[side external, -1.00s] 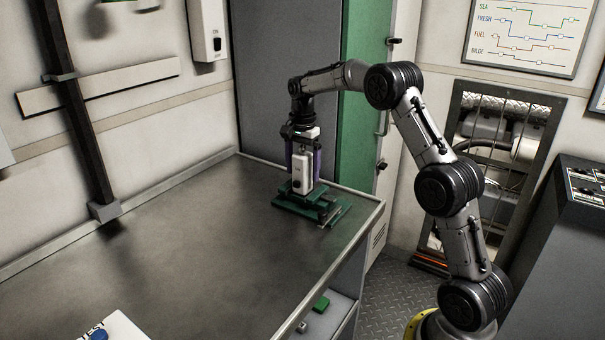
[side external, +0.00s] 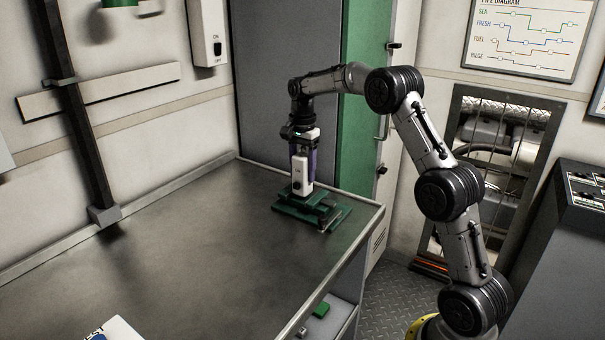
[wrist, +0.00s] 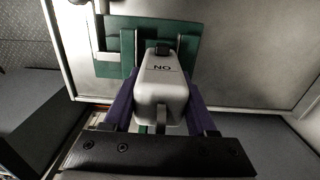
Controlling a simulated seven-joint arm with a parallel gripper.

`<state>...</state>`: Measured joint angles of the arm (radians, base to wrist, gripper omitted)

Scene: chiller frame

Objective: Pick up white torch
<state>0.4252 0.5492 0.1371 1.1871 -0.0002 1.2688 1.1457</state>
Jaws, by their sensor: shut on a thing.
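The white torch (side external: 302,172) is a boxy upright body with a dark button and small dark lettering. In the wrist view the torch (wrist: 162,88) fills the middle, with letters reading "NO" and a dark part at its far end. My gripper (side external: 303,165) points down with its purple fingers (wrist: 198,112) on both sides of the torch, shut on it. The torch stands upright at the green stepped stand (side external: 312,211) on the bench. I cannot tell whether its lower end still touches the stand. The stand also shows in the wrist view (wrist: 203,48).
The grey metal bench (side external: 190,255) has wide free room left of the stand. Its raised front edge (side external: 350,245) is close on the right. A tall grey cabinet (side external: 275,90) stands behind. A white sign (side external: 118,329) lies at the near left.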

